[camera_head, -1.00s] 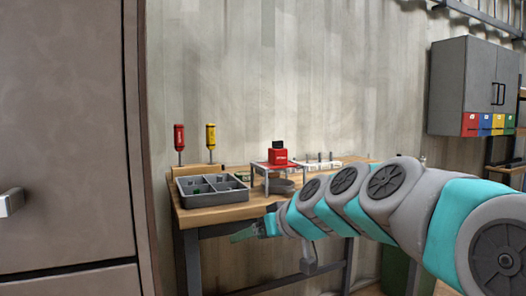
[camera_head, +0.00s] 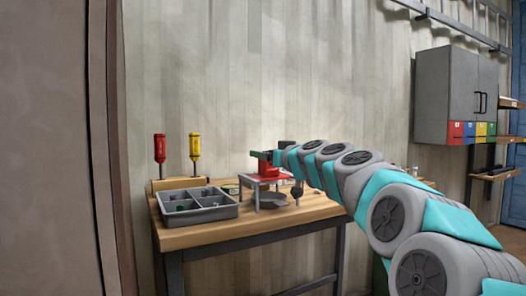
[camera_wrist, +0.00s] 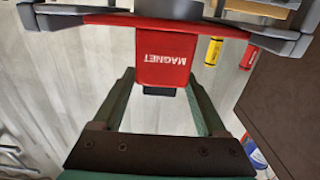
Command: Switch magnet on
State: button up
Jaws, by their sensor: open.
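The red magnet block (camera_wrist: 163,62), lettered "MAGNET", shows upside down in the wrist view. A small black part (camera_wrist: 159,90) sits at its end. In the head view the red block (camera_head: 266,170) stands on a small grey stand (camera_head: 256,185) on the workbench, partly hidden by my gripper and arm. My gripper (camera_wrist: 159,82) is open, with one finger on each side of the black part and the end of the block. Gaps show between the fingers and the black part. In the head view my gripper (camera_head: 263,156) is at the top of the block.
A grey divided tray (camera_head: 197,216) stands on the wooden workbench (camera_head: 190,238), left of the stand. Red (camera_head: 160,148) and yellow (camera_head: 195,146) screwdrivers stand upright behind it. A grey cabinet (camera_head: 447,90) hangs at right.

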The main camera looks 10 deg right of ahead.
jog(key=shift+w+a+r, duration=0.1)
jog(key=shift+w+r, duration=0.05)
jog(key=shift+w, duration=0.35)
jog(key=shift+w+a, duration=0.25)
jog(key=shift+w, duration=0.45)
jog(key=shift+c, duration=0.3)
grip_shut()
